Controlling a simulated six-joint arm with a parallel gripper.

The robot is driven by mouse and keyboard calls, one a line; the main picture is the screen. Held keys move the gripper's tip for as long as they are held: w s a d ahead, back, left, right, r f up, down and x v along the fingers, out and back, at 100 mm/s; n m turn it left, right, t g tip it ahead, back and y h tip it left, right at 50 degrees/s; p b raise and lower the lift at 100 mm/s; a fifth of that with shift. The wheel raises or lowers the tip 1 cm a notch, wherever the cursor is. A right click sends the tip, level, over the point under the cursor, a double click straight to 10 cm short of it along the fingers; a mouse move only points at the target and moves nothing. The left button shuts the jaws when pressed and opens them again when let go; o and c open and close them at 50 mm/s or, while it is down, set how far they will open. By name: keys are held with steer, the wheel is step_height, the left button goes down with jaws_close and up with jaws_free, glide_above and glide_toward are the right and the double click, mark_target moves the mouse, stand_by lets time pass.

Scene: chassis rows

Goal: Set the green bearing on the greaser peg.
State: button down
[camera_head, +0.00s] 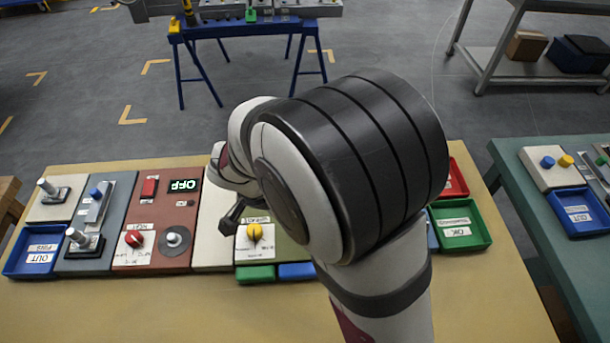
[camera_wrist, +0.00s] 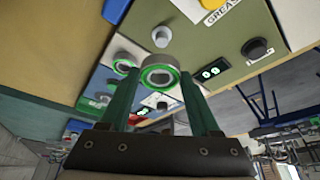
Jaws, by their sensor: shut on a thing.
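My gripper (camera_wrist: 160,82) is shut on the green bearing (camera_wrist: 158,61), a grey ring with a bright green face, held between its two dark green fingers in the wrist view. A short silver peg (camera_wrist: 162,37), apparently the greaser peg, stands on the olive panel beyond the bearing. The bearing looks apart from the peg; the exact gap is hard to judge. In the head view my gripper (camera_head: 233,216) shows only in part beside my arm, near the greaser label (camera_head: 257,219). The bearing and the peg are hidden there.
A second grey ring with green (camera_wrist: 122,65) sits beside the held bearing in the wrist view. A black knob (camera_wrist: 257,48) and a lit display (camera_wrist: 211,73) are on the olive panel. A yellow knob (camera_head: 254,232) is near my gripper. The bench front is clear.

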steer(key=shift+f, duration=3.6)
steer(key=shift+c, duration=0.2)
jaws_free()
steer(key=v, duration=1.5)
steer(key=shift+r, duration=0.4)
steer(key=shift+a, duration=0.1)
step_height(320, 180, up, 7)
